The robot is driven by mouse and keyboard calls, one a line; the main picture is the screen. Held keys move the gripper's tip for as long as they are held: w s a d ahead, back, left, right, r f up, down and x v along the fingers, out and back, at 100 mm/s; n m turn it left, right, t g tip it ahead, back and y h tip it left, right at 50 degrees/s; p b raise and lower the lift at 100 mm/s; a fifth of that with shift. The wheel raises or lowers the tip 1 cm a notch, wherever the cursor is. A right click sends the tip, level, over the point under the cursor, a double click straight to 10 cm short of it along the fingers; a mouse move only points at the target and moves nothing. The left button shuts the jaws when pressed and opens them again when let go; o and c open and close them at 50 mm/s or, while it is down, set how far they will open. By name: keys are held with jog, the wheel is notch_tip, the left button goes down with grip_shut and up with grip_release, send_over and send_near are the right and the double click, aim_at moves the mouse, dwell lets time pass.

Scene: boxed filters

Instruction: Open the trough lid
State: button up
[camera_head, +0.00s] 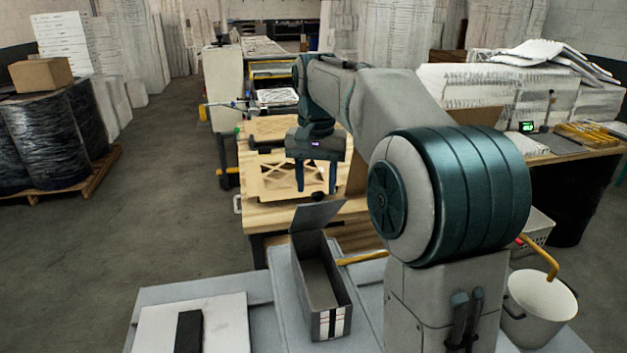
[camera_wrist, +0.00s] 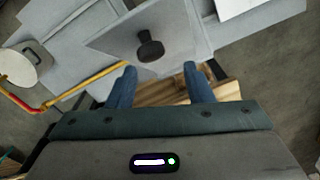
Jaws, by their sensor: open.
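The grey trough (camera_head: 342,300) is a long narrow box standing on a pale surface at the front centre of the head view. Its inside shows and looks empty. The grey lid (camera_head: 314,217) stands tilted up at the trough's far end, so the trough is uncovered. A black knob (camera_head: 318,197) shows at the lid's upper edge. In the wrist view the lid (camera_wrist: 190,35) carries the black knob (camera_wrist: 150,46) just beyond my fingertips. My gripper (camera_head: 316,190) is open and empty above the lid, its blue fingers apart; it also shows in the wrist view (camera_wrist: 159,68).
A wooden table (camera_head: 270,217) with framed filter panels lies behind the trough. A yellow bar (camera_head: 362,257) runs right of the trough. A white bucket (camera_head: 540,305) stands at right, and a white panel with a black block (camera_head: 189,330) lies at front left.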

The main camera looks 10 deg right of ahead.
jog(key=shift+w+f, duration=0.1)
jog(key=shift+w, duration=0.1)
jog(key=shift+a+r, duration=0.2)
notch_tip(320, 180, up, 14)
jog(key=p, duration=0.1)
jog(key=shift+s+d+f, duration=0.2)
jog(key=shift+s+d, duration=0.05)
